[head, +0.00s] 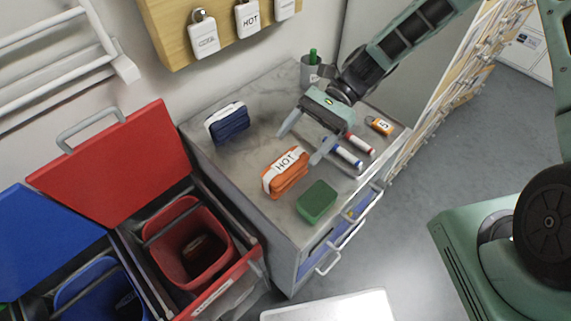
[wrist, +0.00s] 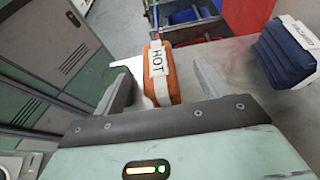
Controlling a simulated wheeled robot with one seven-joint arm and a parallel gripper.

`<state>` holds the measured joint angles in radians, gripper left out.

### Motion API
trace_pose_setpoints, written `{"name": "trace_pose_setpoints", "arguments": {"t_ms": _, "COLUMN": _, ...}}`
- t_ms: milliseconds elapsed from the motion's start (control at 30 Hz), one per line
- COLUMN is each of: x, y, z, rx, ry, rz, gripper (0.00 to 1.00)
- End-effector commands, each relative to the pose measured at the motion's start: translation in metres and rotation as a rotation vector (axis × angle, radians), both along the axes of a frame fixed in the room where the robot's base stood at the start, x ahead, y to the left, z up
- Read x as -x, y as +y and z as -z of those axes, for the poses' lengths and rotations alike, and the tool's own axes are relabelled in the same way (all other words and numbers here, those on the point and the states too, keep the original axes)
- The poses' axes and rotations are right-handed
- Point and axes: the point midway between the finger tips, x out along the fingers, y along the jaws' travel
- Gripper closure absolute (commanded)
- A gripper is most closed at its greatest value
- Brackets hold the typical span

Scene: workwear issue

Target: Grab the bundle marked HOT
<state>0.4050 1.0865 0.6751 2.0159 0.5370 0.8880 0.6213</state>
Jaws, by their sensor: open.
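The bundle marked HOT (head: 285,172) is a folded orange stack with a white band lettered HOT, lying on the grey cabinet top. In the wrist view the HOT bundle (wrist: 162,75) is ahead of my fingers, near the middle of the gap. My gripper (head: 302,146) is open and empty, above the cabinet top and just behind the bundle in the head view. In the wrist view the two fingertips of my gripper (wrist: 160,78) stand apart on either side of the bundle. I cannot tell whether either finger touches it.
A dark blue banded bundle (head: 228,124) lies to the left, and a green block (head: 316,201) sits near the front edge. A red marker (head: 359,144), a blue marker (head: 347,157) and an orange tag (head: 380,125) lie right. A red bin (head: 190,240) stands open beside the cabinet.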

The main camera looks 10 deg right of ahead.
Motion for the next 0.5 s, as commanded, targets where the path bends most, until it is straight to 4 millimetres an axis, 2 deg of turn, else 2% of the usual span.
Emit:
{"name": "trace_pose_setpoints", "arguments": {"t_ms": 267, "x": 0.015, "y": 0.017, "z": 0.006, "rx": -0.002, "ry": 0.006, "rz": -0.002, "gripper": 0.25}}
{"name": "trace_pose_setpoints", "arguments": {"t_ms": 500, "x": 0.032, "y": 0.039, "z": 0.021, "rx": 0.000, "ry": 0.003, "rz": 0.000, "gripper": 0.25}}
